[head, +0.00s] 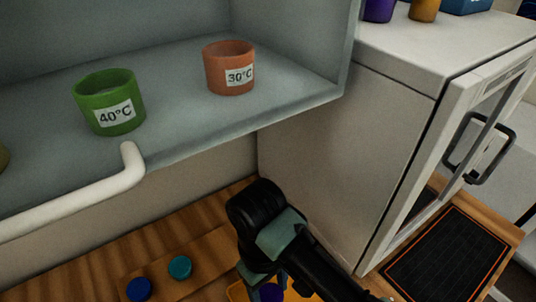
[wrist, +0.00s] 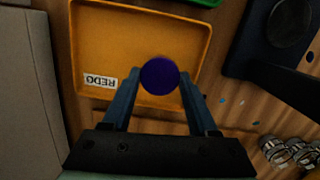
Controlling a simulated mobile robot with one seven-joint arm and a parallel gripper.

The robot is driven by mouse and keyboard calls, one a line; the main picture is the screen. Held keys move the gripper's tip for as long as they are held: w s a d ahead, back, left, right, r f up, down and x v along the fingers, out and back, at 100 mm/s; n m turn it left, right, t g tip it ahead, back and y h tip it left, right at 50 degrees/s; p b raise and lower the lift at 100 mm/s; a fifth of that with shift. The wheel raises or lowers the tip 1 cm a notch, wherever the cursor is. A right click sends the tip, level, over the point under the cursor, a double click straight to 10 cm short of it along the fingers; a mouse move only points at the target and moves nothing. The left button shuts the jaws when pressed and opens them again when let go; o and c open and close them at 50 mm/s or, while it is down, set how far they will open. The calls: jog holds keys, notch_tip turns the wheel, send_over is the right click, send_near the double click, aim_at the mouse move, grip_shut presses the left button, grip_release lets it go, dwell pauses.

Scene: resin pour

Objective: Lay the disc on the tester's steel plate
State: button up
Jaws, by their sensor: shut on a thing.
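My gripper (wrist: 160,80) is shut on a purple disc (wrist: 160,73), held between the tips of its two blue fingers, above a yellow tray. The disc also shows low in the head view (head: 271,292), partly hidden by my gripper. A dark blue device (wrist: 252,58) with a round dark plate (wrist: 292,22) stands right of the tray in the wrist view. It may be the tester, but I cannot tell for sure. It is apart from the disc.
Several metal parts (wrist: 290,152) lie at lower right in the wrist view. Teal (head: 180,267) and blue (head: 139,289) discs sit on a wooden board. A grey shelf holds green (head: 108,88) and orange (head: 229,60) cups; a white cabinet (head: 345,150) stands right.

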jog(key=m, duration=0.4)
jog(key=shift+w+r+p, duration=0.1)
jog(key=shift+r+p, duration=0.05)
jog(key=shift+p, duration=0.2)
jog(key=m, duration=0.3)
jog(key=shift+w+a+m+y, duration=0.1)
jog(key=shift+a+m+y, duration=0.05)
jog(key=shift+m+y, duration=0.2)
jog(key=shift+w+a, duration=0.1)
jog(key=shift+a, duration=0.1)
jog(key=shift+d, duration=0.25)
